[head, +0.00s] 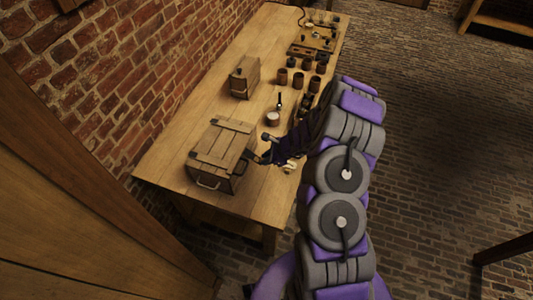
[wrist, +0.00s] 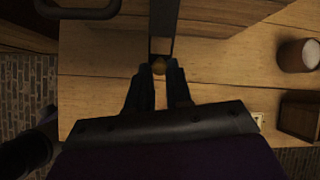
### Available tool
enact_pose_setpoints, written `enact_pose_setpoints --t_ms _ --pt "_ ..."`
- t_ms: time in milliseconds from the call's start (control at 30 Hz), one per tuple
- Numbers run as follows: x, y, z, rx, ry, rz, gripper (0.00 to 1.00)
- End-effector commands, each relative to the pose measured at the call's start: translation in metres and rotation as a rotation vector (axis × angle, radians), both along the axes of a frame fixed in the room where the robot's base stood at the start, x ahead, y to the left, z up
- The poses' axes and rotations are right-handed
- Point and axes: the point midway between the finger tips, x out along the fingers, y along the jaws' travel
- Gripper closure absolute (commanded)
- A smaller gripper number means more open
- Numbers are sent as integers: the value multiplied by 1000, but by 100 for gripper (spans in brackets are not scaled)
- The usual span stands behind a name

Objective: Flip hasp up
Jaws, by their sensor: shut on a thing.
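A wooden chest (head: 222,148) with its lid down stands at the near end of the table. Its dark hasp (wrist: 164,22) is a strap running down from the top of the wrist view to between my fingertips. My gripper (wrist: 159,70) is shut on the hasp's lower end, where a small brownish spot shows. In the head view my gripper (head: 258,156) is against the chest's right side, and the hasp is too small and covered to make out there. The exact contact between fingers and strap is dark.
The wooden table (head: 165,150) runs away along a brick wall. A smaller wooden box (head: 244,77) stands behind the chest. A pale-topped jar (head: 273,118) stands near my arm, also in the wrist view (wrist: 297,56). Several brown jars (head: 298,80) stand farther back. A handle (wrist: 80,10) sticks out from the chest.

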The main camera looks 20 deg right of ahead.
Motion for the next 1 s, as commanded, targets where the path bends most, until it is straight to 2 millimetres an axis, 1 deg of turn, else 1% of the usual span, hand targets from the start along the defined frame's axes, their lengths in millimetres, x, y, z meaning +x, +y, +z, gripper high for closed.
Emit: enact_pose_setpoints --t_ms 33,100,333,733,1000 --pt "0 1 9 -23 17 4 100" --pt "0 1 12 -54 38 6 100" --pt "-2 0 18 -136 103 3 100" --pt "0 2 25 -221 164 4 100" --pt "1 4 32 -216 160 1 100"
